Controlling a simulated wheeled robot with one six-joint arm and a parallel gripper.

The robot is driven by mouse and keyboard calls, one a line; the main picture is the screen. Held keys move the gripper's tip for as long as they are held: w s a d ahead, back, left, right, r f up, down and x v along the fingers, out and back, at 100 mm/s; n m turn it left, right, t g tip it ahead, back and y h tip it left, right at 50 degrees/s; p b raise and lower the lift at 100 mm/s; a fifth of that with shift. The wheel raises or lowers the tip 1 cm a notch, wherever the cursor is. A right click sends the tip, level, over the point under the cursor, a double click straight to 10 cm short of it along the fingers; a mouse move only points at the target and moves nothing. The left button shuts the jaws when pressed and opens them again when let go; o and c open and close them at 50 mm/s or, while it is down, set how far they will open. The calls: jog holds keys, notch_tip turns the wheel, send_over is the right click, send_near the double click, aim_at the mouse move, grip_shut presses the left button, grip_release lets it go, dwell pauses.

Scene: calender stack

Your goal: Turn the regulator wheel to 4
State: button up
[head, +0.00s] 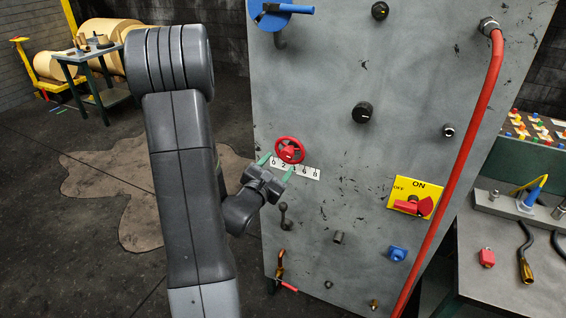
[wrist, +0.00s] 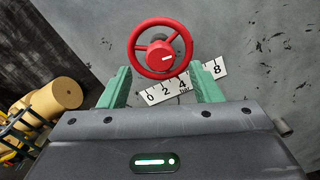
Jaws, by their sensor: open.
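The red regulator wheel (head: 290,150) is mounted on the grey panel, above a white number strip (head: 308,172) marked 0 to 8. In the wrist view the wheel (wrist: 158,48) shows a round hub with a short white mark pointing roughly right. My gripper (head: 276,167) is open and empty just in front of the wheel's lower side. In the wrist view its green fingers (wrist: 160,72) flank the wheel's lower part. I cannot tell whether they touch the rim.
Close by on the grey panel (head: 330,90) are a dark hook (head: 285,216) below the wheel and a black knob (head: 362,112) to the right. Further right are a yellow ON/OFF switch plate (head: 405,190) and a red pipe (head: 465,150). Open floor lies left.

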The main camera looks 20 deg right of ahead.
aim_at(286, 155)
jog(key=b+v, duration=0.1)
jog(key=v, duration=0.8)
jog(key=shift+w+d, duration=0.1)
jog(key=shift+w, duration=0.05)
jog(key=p+x, duration=0.3)
jog(key=x, duration=1)
jog(key=shift+w+d, duration=0.2)
jog(key=shift+d, duration=0.1)
jog(key=shift+s+a, duration=0.1)
